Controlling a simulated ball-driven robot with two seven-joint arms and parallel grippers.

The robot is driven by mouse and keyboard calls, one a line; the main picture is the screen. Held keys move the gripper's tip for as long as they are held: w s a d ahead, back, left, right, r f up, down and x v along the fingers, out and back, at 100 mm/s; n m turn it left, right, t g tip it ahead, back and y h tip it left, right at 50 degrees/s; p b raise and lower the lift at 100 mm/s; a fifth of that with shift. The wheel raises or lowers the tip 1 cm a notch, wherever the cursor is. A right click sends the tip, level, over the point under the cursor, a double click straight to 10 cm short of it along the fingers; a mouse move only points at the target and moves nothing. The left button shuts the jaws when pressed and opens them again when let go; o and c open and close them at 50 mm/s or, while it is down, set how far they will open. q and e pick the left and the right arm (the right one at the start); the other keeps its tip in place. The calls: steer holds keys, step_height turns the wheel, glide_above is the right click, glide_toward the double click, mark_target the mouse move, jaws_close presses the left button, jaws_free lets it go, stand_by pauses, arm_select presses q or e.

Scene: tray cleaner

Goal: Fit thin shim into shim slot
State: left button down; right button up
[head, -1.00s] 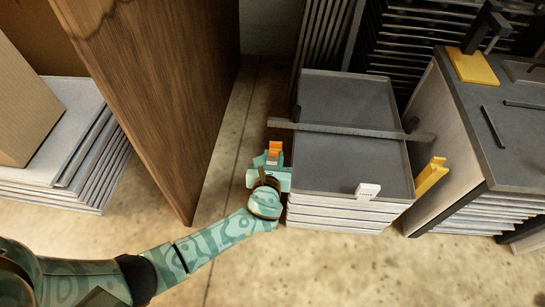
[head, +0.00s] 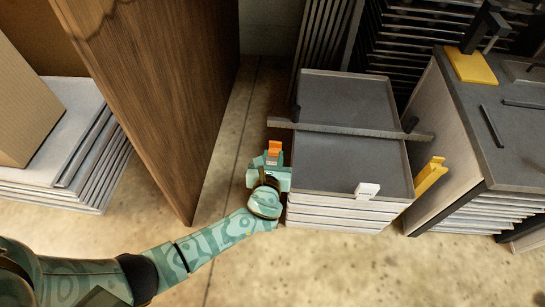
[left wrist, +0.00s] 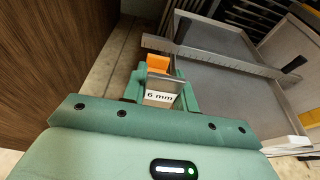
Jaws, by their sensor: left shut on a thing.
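My left gripper (head: 272,160) is beside the left edge of the stacked trays, and it also shows in the left wrist view (left wrist: 158,82). It is shut on a small piece with an orange end (left wrist: 157,64), which points away from the wrist. A pale label reading "6 mm" (left wrist: 160,97) shows between the fingers; I take the piece to be the shim. The orange end also shows in the head view (head: 274,148). The fingers hide much of the piece. I cannot make out the shim slot for certain. My right gripper is not in view.
A grey bar (head: 345,130) crosses the top tray (head: 345,90), its left end just beyond my gripper. A white block (head: 368,189) sits at the tray's front edge. A yellow piece (head: 430,176) stands right of the stack. A wooden panel (head: 165,90) stands left; bare floor lies between.

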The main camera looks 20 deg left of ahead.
arm_select(q)
steer(key=shift+r, duration=0.1)
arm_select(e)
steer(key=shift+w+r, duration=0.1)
arm_select(q)
steer(key=shift+f+b, duration=2.55)
steer(key=shift+f, duration=1.1)
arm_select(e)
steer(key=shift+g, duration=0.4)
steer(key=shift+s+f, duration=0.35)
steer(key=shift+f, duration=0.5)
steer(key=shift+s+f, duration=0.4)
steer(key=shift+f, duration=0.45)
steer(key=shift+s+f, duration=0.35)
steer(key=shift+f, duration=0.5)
arm_select(q)
steer(key=c, duration=1)
jaws_free()
steer(key=p+v, duration=0.7)
steer(key=v, duration=0.9)
steer(key=shift+s+r+p, duration=0.1)
steer(key=shift+s+p, duration=0.05)
steer(key=shift+p, duration=0.15)
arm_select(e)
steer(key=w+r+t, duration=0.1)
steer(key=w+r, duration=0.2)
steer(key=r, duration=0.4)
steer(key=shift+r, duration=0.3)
